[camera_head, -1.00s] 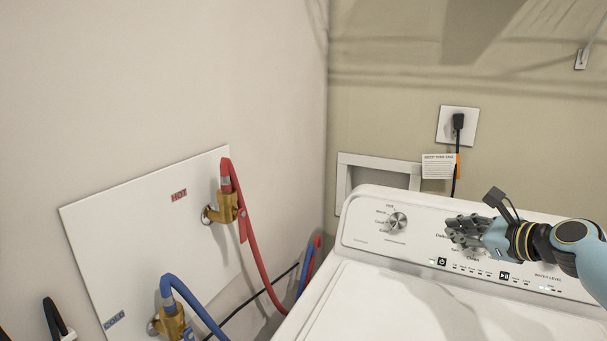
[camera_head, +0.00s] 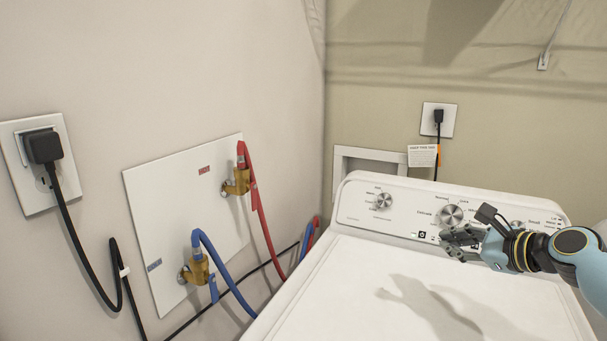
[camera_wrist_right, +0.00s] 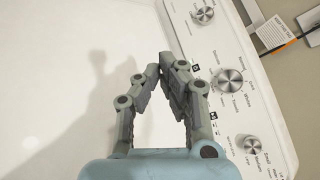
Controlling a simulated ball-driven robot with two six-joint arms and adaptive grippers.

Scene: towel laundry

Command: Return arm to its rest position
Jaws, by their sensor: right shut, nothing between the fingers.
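My right arm comes in from the right in the head view. Its right gripper (camera_head: 452,240) hovers over the front edge of the washer's control panel (camera_head: 350,205), below the middle knob (camera_head: 451,215). In the right wrist view the fingertips of the right gripper (camera_wrist_right: 169,68) meet and hold nothing. The white lid of the washer (camera_wrist_right: 60,120) lies beneath it on the left, and the panel with its knobs (camera_wrist_right: 229,82) is on the right. My left gripper is not in view.
A red hose (camera_head: 262,215) and a blue hose (camera_head: 226,270) run from brass valves on the left wall. A black plug (camera_head: 43,146) with a cord is at far left. Another outlet (camera_head: 437,119) is on the back wall. The washer lid (camera_head: 350,290) is clear.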

